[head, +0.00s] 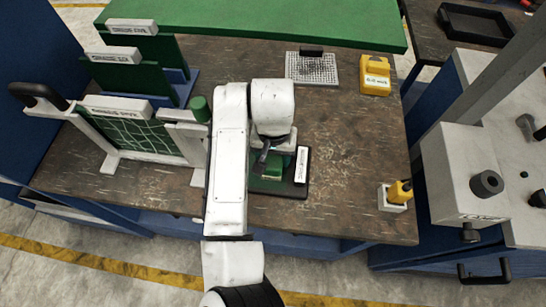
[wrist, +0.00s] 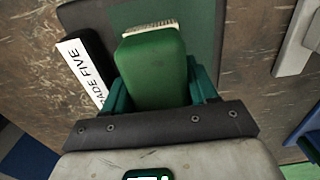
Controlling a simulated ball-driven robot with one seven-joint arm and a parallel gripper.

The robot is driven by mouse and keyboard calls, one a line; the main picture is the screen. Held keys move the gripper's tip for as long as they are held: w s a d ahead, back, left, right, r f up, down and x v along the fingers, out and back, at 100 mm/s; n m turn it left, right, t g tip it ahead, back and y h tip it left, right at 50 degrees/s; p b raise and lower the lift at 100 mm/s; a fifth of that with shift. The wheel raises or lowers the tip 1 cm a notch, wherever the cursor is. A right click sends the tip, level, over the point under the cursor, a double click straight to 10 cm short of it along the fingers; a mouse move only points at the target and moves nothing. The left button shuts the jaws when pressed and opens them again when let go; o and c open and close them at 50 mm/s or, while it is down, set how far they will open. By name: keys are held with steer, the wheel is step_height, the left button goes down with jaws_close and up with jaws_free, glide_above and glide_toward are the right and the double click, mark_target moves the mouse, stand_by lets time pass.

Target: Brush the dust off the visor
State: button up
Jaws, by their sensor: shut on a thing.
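My gripper (wrist: 158,78) is shut on a green brush (wrist: 152,72), seen in the wrist view with pale bristles at its far end. The brush (head: 270,172) also shows below my wrist in the head view. Under it lies a flat dark-green pane (wrist: 205,22) with a black edge strip and a white label, partly readable as "ADE FIVE". It also shows in the head view (head: 290,187) and may be the visor. I cannot tell whether the bristles touch it. My gripper and the brush hide part of it, and no dust is clear on it.
A rack of labelled green panes (head: 135,70) and a white-framed green panel (head: 140,135) stand at left. A perforated plate (head: 312,68), a yellow box (head: 375,75) and a yellow-topped holder (head: 395,196) sit on the brown bench.

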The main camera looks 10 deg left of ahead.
steer(key=shift+w, duration=0.55)
steer(key=shift+r, duration=0.1)
step_height(320, 180, up, 5)
steer(key=p, duration=0.5)
